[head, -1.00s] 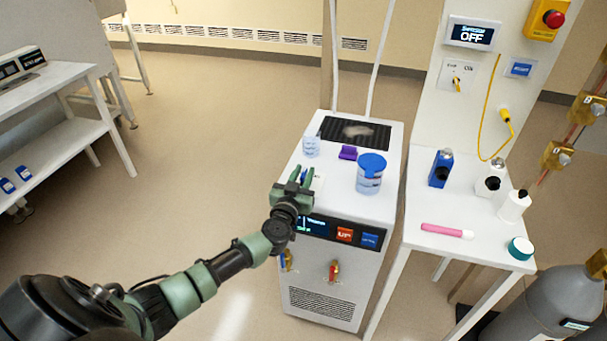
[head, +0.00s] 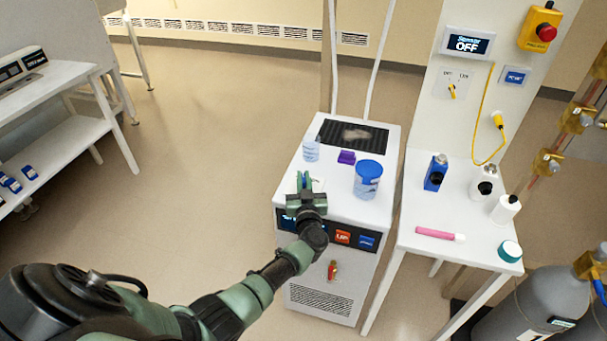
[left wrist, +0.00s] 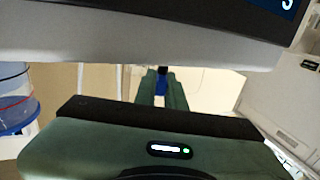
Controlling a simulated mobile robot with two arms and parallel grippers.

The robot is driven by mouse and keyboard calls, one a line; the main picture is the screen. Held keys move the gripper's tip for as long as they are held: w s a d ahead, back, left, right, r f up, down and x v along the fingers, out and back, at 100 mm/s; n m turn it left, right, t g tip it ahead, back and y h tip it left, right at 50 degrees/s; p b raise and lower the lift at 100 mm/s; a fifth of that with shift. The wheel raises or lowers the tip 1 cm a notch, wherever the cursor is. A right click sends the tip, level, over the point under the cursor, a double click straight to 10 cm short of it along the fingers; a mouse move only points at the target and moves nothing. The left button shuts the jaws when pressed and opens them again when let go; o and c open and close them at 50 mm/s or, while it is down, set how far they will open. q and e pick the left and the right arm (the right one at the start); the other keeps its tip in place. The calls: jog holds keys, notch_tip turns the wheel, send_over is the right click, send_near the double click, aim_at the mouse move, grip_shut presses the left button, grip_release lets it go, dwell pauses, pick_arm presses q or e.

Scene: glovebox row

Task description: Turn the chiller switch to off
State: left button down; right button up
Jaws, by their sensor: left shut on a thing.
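The chiller (head: 318,298) is a white box with a dark front panel; it bears a red button (head: 343,237) and a blue button (head: 367,241). I cannot make out a switch marked off on it. My left gripper (head: 304,182) is at the chiller's front left top edge in the head view and covers part of the panel's display. Its fingers (left wrist: 161,88) also show in the left wrist view, shut on a small blue thing (left wrist: 161,70). What that thing is remains unclear. The wrist view also shows the dark panel (left wrist: 230,12) close by. My right gripper is out of view.
On the chiller stand a blue-lidded tub (head: 367,182), a clear beaker (head: 311,150) and a purple block (head: 347,157). A red-handled valve (head: 332,270) juts from its front. The table (head: 415,262) at right holds bottles and a pink marker (head: 438,234). Floor at left is clear.

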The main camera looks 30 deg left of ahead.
pick_arm(q)
jog(key=shift+f+n+g+y, duration=0.1)
jog(key=shift+n+g+y, duration=0.7)
jog(key=shift+y, duration=0.1)
jog(key=c, duration=1.5)
grip_release()
jog(key=shift+d, duration=0.1)
jog(key=v, duration=0.7)
jog(key=shift+s+d, duration=0.25)
jog(key=shift+d, duration=0.05)
